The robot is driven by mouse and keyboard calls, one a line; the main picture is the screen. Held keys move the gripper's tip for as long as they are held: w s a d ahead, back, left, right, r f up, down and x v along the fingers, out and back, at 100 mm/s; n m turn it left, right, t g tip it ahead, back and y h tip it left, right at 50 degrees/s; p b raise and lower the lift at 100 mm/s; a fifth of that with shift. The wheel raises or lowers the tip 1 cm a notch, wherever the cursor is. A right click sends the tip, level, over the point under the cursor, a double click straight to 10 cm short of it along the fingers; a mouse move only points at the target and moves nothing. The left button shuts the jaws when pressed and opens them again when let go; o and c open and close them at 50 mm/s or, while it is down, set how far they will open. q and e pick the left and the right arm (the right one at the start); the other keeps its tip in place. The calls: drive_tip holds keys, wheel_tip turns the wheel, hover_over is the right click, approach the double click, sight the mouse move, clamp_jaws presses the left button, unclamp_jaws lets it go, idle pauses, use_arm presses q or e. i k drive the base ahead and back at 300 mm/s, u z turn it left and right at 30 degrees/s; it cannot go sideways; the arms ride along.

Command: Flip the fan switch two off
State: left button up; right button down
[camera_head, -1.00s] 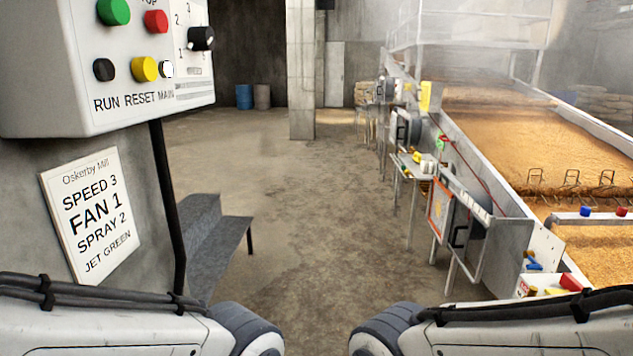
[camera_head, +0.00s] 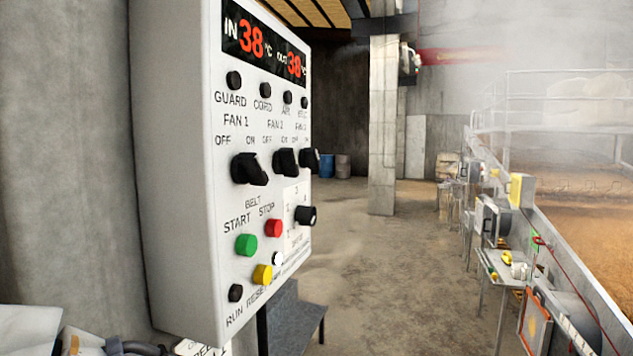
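A white control panel (camera_head: 185,180) on the concrete wall at the left shows nearly whole. It carries three black fan knobs in a row, each under OFF and ON labels. The fan 2 switch (camera_head: 285,162) is the middle one, between the fan 1 switch (camera_head: 250,168) and the fan 3 switch (camera_head: 309,161). I see the panel at a slant, so which way each knob points is hard to tell. Neither of my grippers is in view. Part of my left arm shows at the bottom left corner, below the panel.
Below the switches are a green start button (camera_head: 246,245), a red stop button (camera_head: 274,228) and a yellow button (camera_head: 262,275). A grey bench (camera_head: 295,315) stands under the panel. A grain bed (camera_head: 590,210) runs along the right. The floor between is clear.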

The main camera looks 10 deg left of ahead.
sight(285, 161)
drive_tip(key=u, duration=2)
drive_tip(key=k, duration=1.05)
drive_tip(key=z, duration=1.95)
drive_tip(key=i, duration=0.5)
drive_tip(key=z, duration=0.05)
